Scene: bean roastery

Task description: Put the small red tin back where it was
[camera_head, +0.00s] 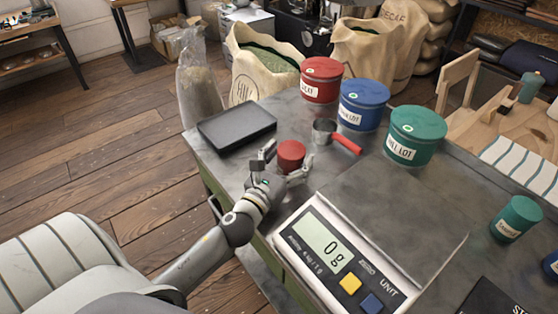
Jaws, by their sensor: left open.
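The small red tin (291,154) stands upright on the grey worktop, between the black tray and the scale. My left gripper (284,163) is open, with its fingers on either side of the tin. I cannot tell whether the fingers touch it. The scale (356,262) reads 0 g, and its metal plate (398,212) is bare. My right gripper is not in view.
A black tray (237,126) lies at the worktop's left edge. A red-handled scoop (338,136) lies just right of the small tin. Large red (321,79), blue (363,104) and green (415,135) tins stand behind. A small green tin (516,218) stands right of the scale.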

